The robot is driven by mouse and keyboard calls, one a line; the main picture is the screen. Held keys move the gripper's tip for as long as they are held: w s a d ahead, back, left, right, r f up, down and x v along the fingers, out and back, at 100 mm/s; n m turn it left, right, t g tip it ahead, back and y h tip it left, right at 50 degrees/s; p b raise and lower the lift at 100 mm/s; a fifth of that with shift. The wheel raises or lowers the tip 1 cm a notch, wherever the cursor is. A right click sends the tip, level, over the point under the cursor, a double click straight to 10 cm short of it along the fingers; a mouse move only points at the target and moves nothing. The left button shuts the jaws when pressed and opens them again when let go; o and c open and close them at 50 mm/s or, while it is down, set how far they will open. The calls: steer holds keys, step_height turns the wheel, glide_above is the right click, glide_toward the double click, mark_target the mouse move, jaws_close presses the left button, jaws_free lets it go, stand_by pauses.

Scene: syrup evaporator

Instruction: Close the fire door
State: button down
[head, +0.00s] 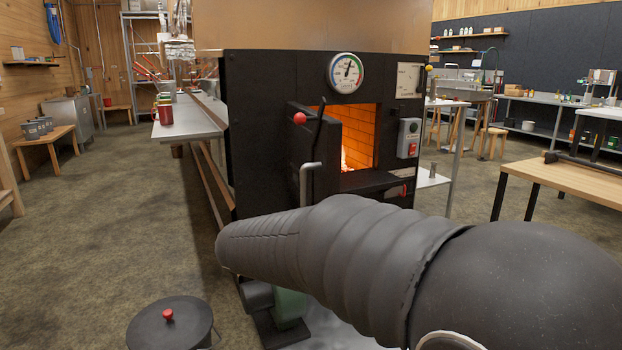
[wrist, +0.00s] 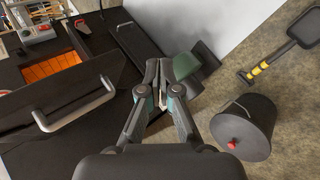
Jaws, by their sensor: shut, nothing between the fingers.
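The black fire door (head: 322,150) stands open on the front of the dark evaporator (head: 260,110), swung out at the left of the firebox opening (head: 359,130). Orange brick and a flame show inside. The door carries a grey bent handle (head: 306,180). In the wrist view the door (wrist: 95,75) and its handle (wrist: 75,112) lie to the left of my gripper (wrist: 158,85). My gripper is shut and empty, and looks apart from the door. In the head view my dark sleeved arm crosses the foreground and my gripper is hidden.
A lidded black bucket (head: 170,327) with a red knob stands on the floor; a shovel (wrist: 270,62) lies near it in the wrist view. A green object (head: 290,305) sits low by the evaporator. A wooden table (head: 570,178) stands at right.

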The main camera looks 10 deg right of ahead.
steer(key=w+a+r+n+t+h, duration=0.1)
steer(key=w+a+r+t+h, duration=0.2)
steer(key=w, duration=0.4)
steer(key=t+h, duration=0.1)
steer(key=t, duration=0.4)
glide_toward(325, 164)
steer(key=s+a, duration=0.2)
steer(key=a, duration=0.4)
steer(key=x, duration=0.8)
steer(key=shift+w+d, duration=0.2)
steer(key=shift+d, duration=0.15)
steer(key=d, duration=0.3)
steer(key=shift+w+d, duration=0.1)
steer(key=shift+w, duration=0.15)
steer(key=shift+d+p, duration=0.3)
steer(key=shift+d, duration=0.15)
